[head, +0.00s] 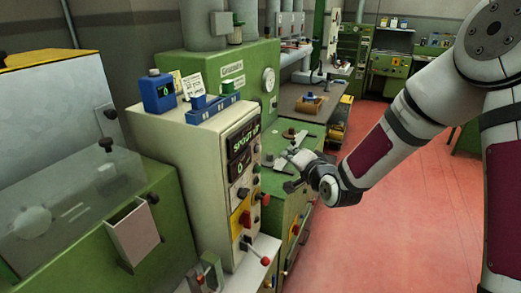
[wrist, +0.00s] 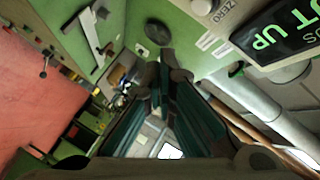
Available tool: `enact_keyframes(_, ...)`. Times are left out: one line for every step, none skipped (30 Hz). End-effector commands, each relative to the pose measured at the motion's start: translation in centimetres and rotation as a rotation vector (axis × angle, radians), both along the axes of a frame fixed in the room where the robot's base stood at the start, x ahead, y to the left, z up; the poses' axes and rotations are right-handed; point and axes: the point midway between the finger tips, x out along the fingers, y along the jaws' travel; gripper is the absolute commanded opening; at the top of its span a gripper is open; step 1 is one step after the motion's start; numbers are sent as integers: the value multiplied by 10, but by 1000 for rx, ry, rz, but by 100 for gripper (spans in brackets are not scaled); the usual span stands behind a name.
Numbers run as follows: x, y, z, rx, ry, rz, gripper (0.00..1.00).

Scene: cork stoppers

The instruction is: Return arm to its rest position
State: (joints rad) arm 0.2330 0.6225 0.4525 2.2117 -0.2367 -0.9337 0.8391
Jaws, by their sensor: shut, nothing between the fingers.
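My gripper (head: 291,185) is at the end of my arm, which reaches in from the right in the head view. It is beside the cream control cabinet (head: 208,185), in front of the green machine (head: 290,205). In the wrist view the fingers of my gripper (wrist: 164,70) come together at their tips with nothing held between them. The "SPOUT UP" display of the cabinet (wrist: 283,30) is close by at the upper right. Part of the fingertips is hard to make out in the head view.
A red floor (head: 400,225) lies open at right. A machine with a clear cover (head: 70,205) stands at left. A workbench (head: 310,98) stands farther back.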

Motion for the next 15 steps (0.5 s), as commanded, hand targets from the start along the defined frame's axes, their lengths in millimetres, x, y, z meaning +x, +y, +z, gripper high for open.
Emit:
enact_keyframes(0,0,0,0,0,0,0)
enact_keyframes(0,0,0,0,0,0,0)
enact_keyframes(0,0,0,0,0,0,0)
enact_keyframes(0,0,0,0,0,0,0)
enact_keyframes(0,0,0,0,0,0,0)
enact_keyframes(0,0,0,0,0,0,0)
enact_keyframes(0,0,0,0,0,0,0)
enact_keyframes(0,0,0,0,0,0,0)
enact_keyframes(0,0,0,0,0,0,0)
enact_keyframes(0,0,0,0,0,0,0)
enact_keyframes(0,0,0,0,0,0,0)
enact_keyframes(0,0,0,-1,0,0,0)
enact_keyframes(0,0,1,-5,0,1,0)
enact_keyframes(-1,0,2,-12,1,2,0)
enact_keyframes(-2,-2,5,-29,2,3,0)
